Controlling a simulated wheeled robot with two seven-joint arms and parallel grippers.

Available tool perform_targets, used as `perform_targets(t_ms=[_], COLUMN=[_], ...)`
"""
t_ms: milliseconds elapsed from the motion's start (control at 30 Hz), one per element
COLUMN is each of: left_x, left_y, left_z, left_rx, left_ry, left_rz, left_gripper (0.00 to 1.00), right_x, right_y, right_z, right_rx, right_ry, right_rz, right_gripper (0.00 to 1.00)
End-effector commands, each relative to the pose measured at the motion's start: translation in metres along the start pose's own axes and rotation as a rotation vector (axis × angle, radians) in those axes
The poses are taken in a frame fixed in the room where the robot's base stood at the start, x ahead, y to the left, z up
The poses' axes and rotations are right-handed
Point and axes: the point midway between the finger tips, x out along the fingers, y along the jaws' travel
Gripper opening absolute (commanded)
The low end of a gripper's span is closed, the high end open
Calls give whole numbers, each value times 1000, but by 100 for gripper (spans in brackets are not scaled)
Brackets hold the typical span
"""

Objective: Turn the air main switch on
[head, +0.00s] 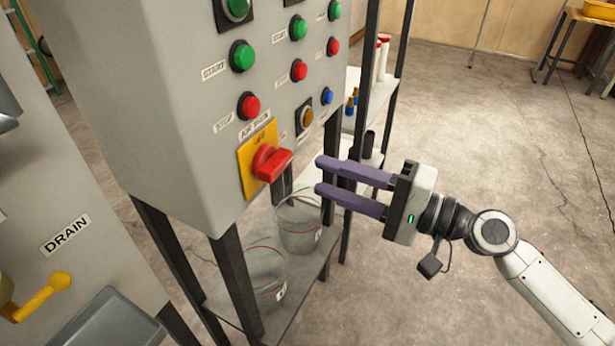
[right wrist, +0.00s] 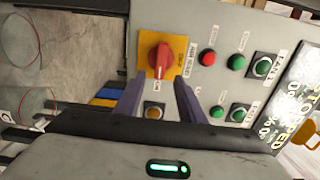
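The air main switch is a red rotary knob (head: 270,163) on a yellow plate (head: 247,178), low on the front of the grey control cabinet. In the right wrist view the red knob (right wrist: 161,62) shows on its yellow plate (right wrist: 180,46), just beyond the fingertips. My right gripper (head: 319,175) is to the right of the knob, apart from it, with its two purple fingers spread and nothing between them. The fingers also show in the right wrist view (right wrist: 153,92). My left gripper is not seen.
The grey cabinet (head: 150,110) carries several green and red buttons, a blue button (head: 327,96) and an amber one (head: 307,117). Below it, a shelf holds clear containers (head: 299,224). A yellow drain handle (head: 45,291) is at lower left.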

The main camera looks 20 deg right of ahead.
Motion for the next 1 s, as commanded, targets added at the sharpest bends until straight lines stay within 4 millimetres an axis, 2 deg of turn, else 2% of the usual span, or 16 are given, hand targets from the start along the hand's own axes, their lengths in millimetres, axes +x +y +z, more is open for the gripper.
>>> perform_targets(t_ms=[100,233,767,867,967,1000], left_x=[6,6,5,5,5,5], left_y=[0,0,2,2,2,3], left_z=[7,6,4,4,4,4], left_rx=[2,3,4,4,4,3], left_ry=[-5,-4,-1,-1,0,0], left_rz=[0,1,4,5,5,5], left_gripper=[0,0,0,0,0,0], right_x=[-14,-22,-23,-23,-25,-27], right_y=[3,1,1,17,57,78], right_z=[-1,0,0,-2,-3,-3], right_rx=[2,0,-2,-31,-114,-161], right_ry=[2,1,3,22,65,85], right_rz=[1,0,2,29,100,143], right_gripper=[36,36,36,36,36,36])
